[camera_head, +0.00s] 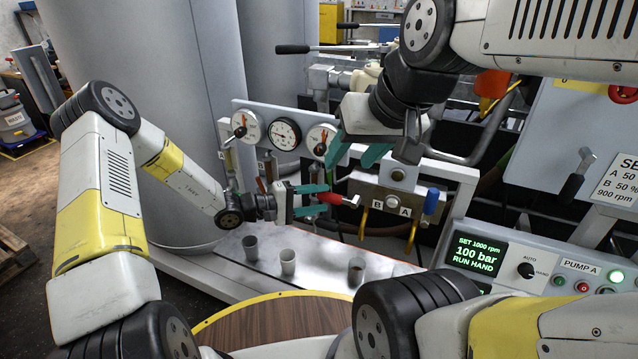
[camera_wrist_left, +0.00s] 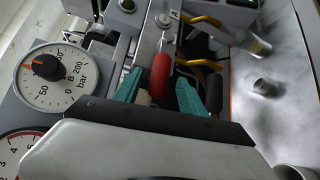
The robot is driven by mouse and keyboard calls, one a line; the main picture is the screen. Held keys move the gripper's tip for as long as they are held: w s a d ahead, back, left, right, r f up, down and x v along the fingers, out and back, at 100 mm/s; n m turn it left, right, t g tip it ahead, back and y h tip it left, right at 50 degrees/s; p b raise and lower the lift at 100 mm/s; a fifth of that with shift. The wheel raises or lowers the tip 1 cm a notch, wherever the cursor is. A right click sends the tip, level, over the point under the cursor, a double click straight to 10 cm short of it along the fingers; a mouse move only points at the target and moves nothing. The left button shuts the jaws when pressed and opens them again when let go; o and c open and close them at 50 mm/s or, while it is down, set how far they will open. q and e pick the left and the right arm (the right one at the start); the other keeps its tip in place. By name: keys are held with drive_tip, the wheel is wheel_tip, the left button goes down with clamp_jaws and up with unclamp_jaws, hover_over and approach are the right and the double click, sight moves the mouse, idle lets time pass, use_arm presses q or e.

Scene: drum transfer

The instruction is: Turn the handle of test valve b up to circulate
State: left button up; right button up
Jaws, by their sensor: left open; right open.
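The valve block (camera_head: 397,204) carries labels B and A. A red handle (camera_head: 332,198), on the B side, sticks out to the left, roughly level. In the left wrist view the red handle (camera_wrist_left: 160,76) lies between the two spread fingers (camera_wrist_left: 160,92), with gaps visible; firm contact cannot be told. My right gripper (camera_head: 356,151) is open and empty, above and left of the block.
Pressure gauges (camera_head: 285,134) sit on a panel behind the left gripper. Several small cups (camera_head: 287,262) stand on the metal shelf (camera_head: 228,262) below. A pump control panel (camera_head: 530,262) is at the right. A large grey tank (camera_head: 140,60) stands behind my left arm.

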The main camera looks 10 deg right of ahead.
sight(337, 199)
use_arm(q)
drive_tip(key=shift+x, duration=1.9)
clamp_jaws()
